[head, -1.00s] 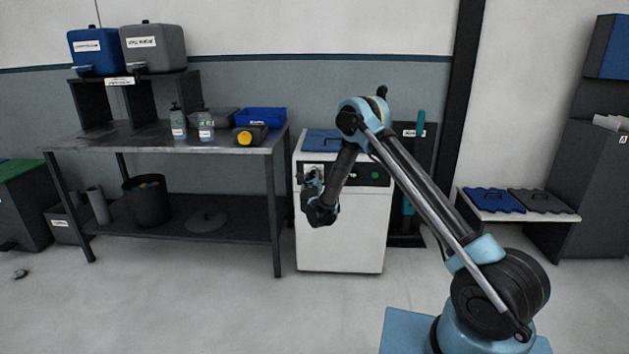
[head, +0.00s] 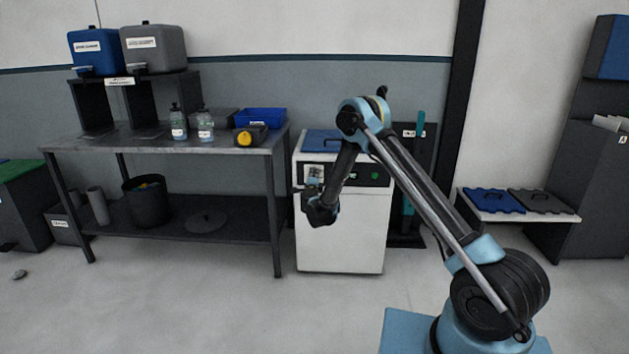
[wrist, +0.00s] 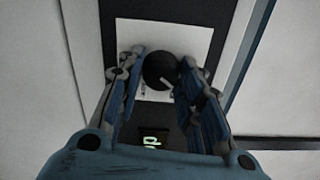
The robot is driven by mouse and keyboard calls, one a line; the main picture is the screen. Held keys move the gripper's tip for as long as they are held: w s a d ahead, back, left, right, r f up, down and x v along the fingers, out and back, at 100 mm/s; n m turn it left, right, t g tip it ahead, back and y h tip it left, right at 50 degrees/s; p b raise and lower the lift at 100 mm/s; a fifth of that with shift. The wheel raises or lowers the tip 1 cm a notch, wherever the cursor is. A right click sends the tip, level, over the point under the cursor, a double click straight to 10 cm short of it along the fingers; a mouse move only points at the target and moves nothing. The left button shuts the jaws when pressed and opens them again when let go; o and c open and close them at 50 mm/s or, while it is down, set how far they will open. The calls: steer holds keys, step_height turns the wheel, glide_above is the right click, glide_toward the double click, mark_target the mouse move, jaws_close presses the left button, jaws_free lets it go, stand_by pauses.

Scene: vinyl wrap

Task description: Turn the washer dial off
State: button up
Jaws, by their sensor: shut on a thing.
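The washer (head: 340,230) is a white cabinet with a dark control panel (head: 374,174) near its top, standing right of the workbench. In the wrist view the round black dial (wrist: 160,71) with a light pointer mark sits on a white plate (wrist: 190,32). The pointer slants toward the lower right. My gripper (wrist: 161,76) has its two blue fingers on either side of the dial, shut on it. In the head view my gripper (head: 314,190) is at the washer's front and hides the dial. Green display characters (wrist: 151,141) show below the dial in the wrist view.
A dark metal workbench (head: 165,145) with bottles, a blue bin (head: 260,117) and jugs stands to the left. A green button (head: 375,175) is on the washer panel. A low bench (head: 540,212) with blue and dark lids stands at right.

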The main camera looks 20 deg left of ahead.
steer(key=n, duration=0.3)
steer(key=shift+s+a+n, duration=0.15)
steer(key=shift+n, duration=2.05)
steer(key=o, duration=1.1)
steer(key=shift+c, duration=0.2)
steer(key=v, duration=1.1)
steer(key=shift+s, duration=0.35)
